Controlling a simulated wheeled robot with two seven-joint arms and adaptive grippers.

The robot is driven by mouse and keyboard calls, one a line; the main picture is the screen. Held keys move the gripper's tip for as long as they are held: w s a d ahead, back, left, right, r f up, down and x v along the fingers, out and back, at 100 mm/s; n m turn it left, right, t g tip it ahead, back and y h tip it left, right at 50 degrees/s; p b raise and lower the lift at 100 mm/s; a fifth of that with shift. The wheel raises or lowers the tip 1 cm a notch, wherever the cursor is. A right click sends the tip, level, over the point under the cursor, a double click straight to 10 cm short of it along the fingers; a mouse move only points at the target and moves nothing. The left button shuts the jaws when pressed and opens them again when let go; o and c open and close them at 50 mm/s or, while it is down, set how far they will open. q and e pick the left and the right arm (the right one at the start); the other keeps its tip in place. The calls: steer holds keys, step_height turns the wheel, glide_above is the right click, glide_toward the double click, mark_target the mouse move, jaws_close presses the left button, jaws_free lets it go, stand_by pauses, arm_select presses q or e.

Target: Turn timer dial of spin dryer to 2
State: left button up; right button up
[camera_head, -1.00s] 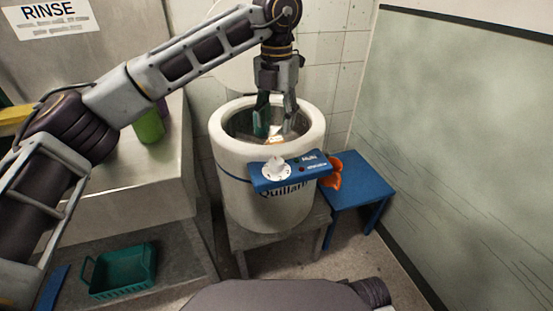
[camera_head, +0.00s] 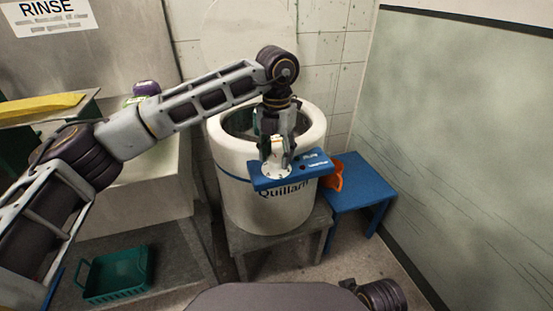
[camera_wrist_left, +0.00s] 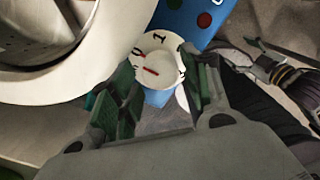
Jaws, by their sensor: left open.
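The spin dryer (camera_head: 235,190) is a white drum with an open top. Its blue control panel (camera_head: 312,166) is on the front and carries a white timer dial (camera_head: 275,174). My left gripper (camera_head: 277,158) points down at the dial, fingers open. In the left wrist view, the dial (camera_wrist_left: 159,58) shows a red pointer line, a "1" near its top edge and other marks too small to read surely. The green-padded fingers of my left gripper (camera_wrist_left: 160,95) stand either side of its lower part. I cannot tell whether they touch it.
The dryer stands on a grey stand (camera_head: 280,240). A blue stool (camera_head: 362,184) with an orange object (camera_head: 334,176) is to its right. A sink (camera_head: 160,195) is at left, with a green basket (camera_head: 118,274) below. The green-grey wall (camera_head: 460,130) bounds the right.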

arm_select(q)
steer(key=shift+f, duration=0.65)
arm_select(e)
steer(key=shift+s+a+f, duration=0.1)
steer(key=shift+s+f, duration=0.2)
steer(key=shift+f, duration=0.2)
arm_select(q)
steer(key=c, duration=0.8)
steer(key=shift+o, duration=0.2)
arm_select(e)
steer(key=shift+w+a+r, duration=0.1)
steer(key=shift+w+r, duration=0.1)
steer(key=shift+w, duration=0.15)
